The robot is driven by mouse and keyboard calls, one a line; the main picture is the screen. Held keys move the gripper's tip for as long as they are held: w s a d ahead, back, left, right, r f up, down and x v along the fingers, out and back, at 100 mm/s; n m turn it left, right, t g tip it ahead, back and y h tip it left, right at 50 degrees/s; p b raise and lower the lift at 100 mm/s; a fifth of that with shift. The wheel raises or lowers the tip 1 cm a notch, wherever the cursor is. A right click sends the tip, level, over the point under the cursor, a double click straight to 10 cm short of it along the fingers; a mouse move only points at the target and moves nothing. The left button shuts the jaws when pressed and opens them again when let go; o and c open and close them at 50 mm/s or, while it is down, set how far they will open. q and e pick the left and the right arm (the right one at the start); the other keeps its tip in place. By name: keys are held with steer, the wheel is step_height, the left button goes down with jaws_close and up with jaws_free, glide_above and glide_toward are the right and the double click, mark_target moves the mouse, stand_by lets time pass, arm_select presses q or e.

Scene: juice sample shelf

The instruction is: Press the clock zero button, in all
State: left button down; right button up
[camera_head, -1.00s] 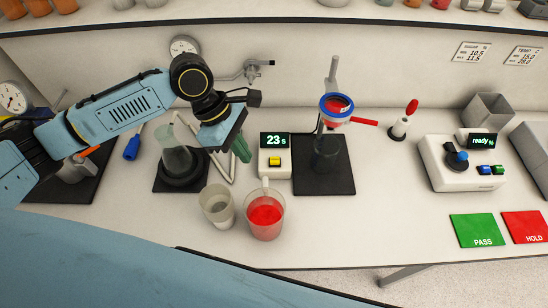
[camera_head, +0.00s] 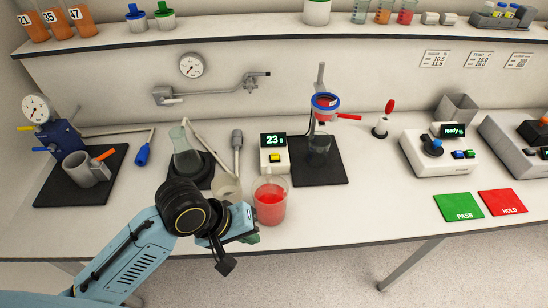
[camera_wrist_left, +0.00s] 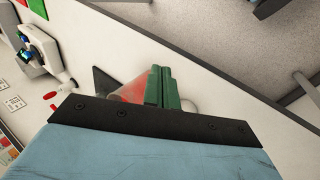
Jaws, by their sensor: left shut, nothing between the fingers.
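The clock (camera_head: 273,147) is a small white box with a dark display reading "23 s". Its yellow button (camera_head: 275,158) sits on the front below the display. My left gripper (camera_head: 250,238) is at the bench's front edge, in front of and below the clock, beside the beaker of red liquid. In the left wrist view its green fingers (camera_wrist_left: 160,88) are together with nothing between them. The clock cannot be made out in the left wrist view. My right gripper is in neither view.
A beaker of red liquid (camera_head: 270,205) stands between my left gripper and the clock. A clear cup (camera_head: 226,187) is partly hidden behind my arm. A black mat (camera_head: 320,173) with a stand lies right of the clock. Green PASS (camera_head: 458,207) and red HOLD (camera_head: 502,202) pads lie farther right.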

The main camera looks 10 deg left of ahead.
arm_select(q)
steer(key=s+a+f+m+y+b, duration=0.2)
steer(key=s+a+f, duration=0.15)
steer(key=f, duration=0.85)
steer(key=s+a+f+m+y+b, duration=0.25)
steer(key=a+f, duration=0.25)
steer(key=f, duration=0.7)
steer(key=s+a+f+m+g+b, duration=0.1)
steer(key=s+a+f+b, duration=0.1)
steer(key=s+f, duration=0.9)
steer(key=s+a+f+m+b, duration=0.1)
steer(key=s+a+f+b, duration=0.2)
steer(key=s+f, duration=0.8)
steer(key=shift+f+g+b, duration=0.4)
steer(key=shift+f+b, duration=0.9)
steer(key=shift+f, duration=2.8)
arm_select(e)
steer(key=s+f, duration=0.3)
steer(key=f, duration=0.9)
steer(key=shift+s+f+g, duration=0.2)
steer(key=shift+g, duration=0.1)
arm_select(q)
steer(key=shift+y, duration=0.25)
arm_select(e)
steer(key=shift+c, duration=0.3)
